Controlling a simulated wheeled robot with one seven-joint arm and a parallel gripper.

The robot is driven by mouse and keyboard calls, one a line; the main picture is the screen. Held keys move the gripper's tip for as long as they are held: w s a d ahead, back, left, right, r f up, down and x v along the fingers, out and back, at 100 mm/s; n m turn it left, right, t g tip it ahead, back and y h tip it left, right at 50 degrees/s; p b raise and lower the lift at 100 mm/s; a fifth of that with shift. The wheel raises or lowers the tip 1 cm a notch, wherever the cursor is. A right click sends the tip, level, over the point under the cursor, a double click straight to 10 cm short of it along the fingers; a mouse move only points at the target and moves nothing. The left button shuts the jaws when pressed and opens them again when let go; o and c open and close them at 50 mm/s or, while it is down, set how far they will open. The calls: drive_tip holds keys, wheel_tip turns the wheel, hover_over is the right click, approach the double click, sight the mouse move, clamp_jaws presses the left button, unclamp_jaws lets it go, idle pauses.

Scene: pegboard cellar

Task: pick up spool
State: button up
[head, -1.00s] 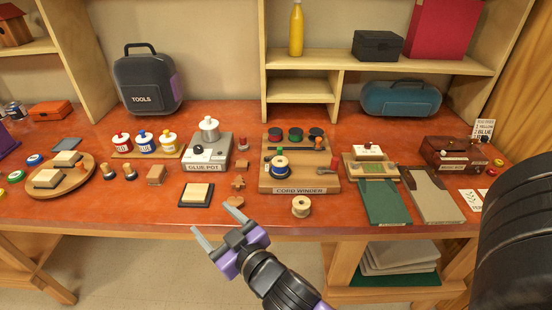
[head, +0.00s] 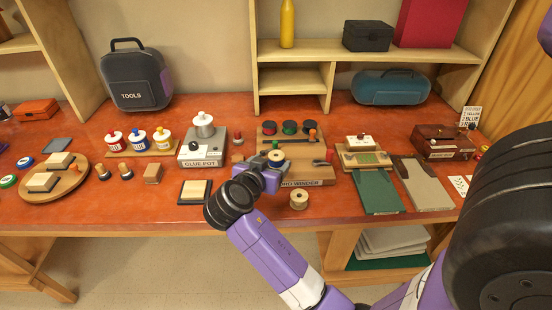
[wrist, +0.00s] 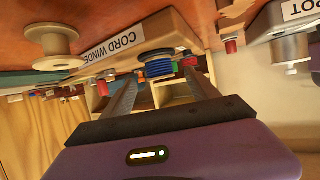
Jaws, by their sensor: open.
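A bare wooden spool (head: 299,199) stands upright on the orange bench, in front of the cord winder (head: 325,171). It also shows in the wrist view (wrist: 52,45), upper left and outside the fingers. In the wrist view the blue cord spool (wrist: 158,67) appears ahead, between the fingertips. My gripper (head: 264,170) is open and empty over the winder's front left, left of the bare spool; in the wrist view its fingers (wrist: 160,82) are spread. It hides part of the winder and its label.
The glue pot (head: 203,148) and a pale block on a dark pad (head: 194,192) stand left of my gripper. Green (head: 378,192) and grey boards lie to the right. Red, green and dark discs line the winder's back. Bare bench shows around the bare spool.

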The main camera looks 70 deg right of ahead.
sight(274, 159)
drive_tip(key=shift+p+x, duration=0.8)
drive_tip(key=shift+x, duration=1.9)
clamp_jaws()
drive_tip(key=shift+r, duration=0.1)
drive_tip(key=shift+r, duration=0.1)
